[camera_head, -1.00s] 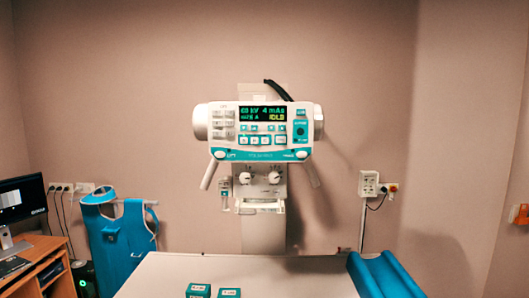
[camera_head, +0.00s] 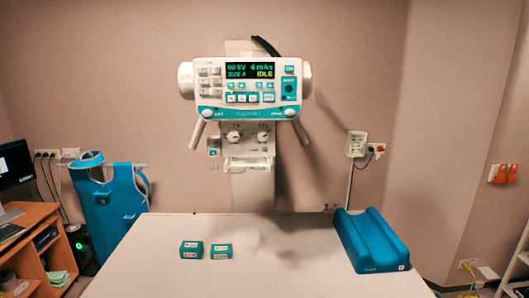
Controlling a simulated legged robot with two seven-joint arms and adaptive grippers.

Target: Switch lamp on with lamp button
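The X-ray unit's control panel (camera_head: 247,85) faces me above the far end of the table, with a lit display (camera_head: 250,70) that reads IDLE. Below the display are rows of small buttons (camera_head: 250,97). A teal block with a dark round button (camera_head: 290,88) is at the panel's right. The small labels are too blurred for me to tell which one is the lamp button. I see no clear lamp light on the table. Neither of my grippers is in view.
A white table (camera_head: 300,272) fills the lower middle. On it are two small teal boxes (camera_head: 192,250) and a blue bolster (camera_head: 370,240). A blue apron (camera_head: 108,195) hangs at left by a wooden desk (camera_head: 40,240). A wall outlet (camera_head: 356,144) is at right.

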